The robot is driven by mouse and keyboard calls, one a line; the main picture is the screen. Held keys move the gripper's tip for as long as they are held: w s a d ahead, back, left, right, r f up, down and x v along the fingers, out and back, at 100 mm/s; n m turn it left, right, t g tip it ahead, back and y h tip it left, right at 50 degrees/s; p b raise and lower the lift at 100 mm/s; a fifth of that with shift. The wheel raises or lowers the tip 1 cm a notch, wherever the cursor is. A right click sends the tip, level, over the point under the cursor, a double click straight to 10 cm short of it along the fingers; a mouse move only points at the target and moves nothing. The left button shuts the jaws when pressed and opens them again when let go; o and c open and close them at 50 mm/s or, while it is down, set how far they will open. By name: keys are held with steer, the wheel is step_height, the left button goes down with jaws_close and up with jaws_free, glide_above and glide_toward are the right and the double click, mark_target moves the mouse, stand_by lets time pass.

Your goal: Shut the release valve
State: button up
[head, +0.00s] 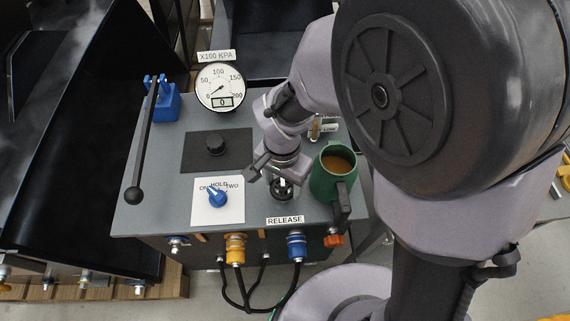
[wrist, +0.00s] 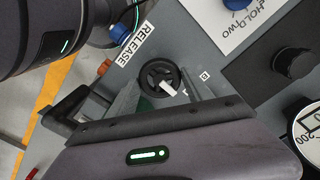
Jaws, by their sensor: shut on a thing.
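The release valve (head: 284,188) is a small black handwheel with a white mark, on the grey bench top behind the RELEASE label (head: 285,220). In the wrist view the wheel (wrist: 158,75) sits between my two fingers, beside the same label (wrist: 136,43). My gripper (head: 279,180) reaches down over the wheel and is shut on it; its fingers (wrist: 160,88) lie on either side of the rim. The white mark points toward the lower right in the wrist view. The fingers and wrist hide part of the wheel in the head view.
A green mug (head: 322,182) of brown drink stands close right of my gripper. The gauge (head: 220,87) reads 0. A blue selector knob (head: 217,196), a black knob (head: 215,144) and a long black lever (head: 146,140) stand to the left. Couplers and hoses (head: 236,249) line the front.

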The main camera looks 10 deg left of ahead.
mark_target(283, 186)
steer(key=o, duration=1.4)
step_height(283, 186, up, 17)
steer(key=p, duration=0.8)
steer(key=shift+r, duration=0.2)
steer(key=s+d+r+t, duration=0.2)
steer(key=d+r, duration=0.1)
steer(key=d, duration=0.2)
steer(key=s+d+r+t+y, duration=0.1)
steer(key=s+d+r+t, duration=0.1)
steer(key=d, duration=0.3)
steer(key=s+d+r+t+y+b, duration=0.1)
steer(key=s+d+r, duration=0.1)
steer(key=d+r, duration=0.3)
steer(key=shift+s+d+r+t, duration=0.1)
steer(key=shift+s+d+t, duration=0.3)
steer(key=shift+d, duration=0.1)
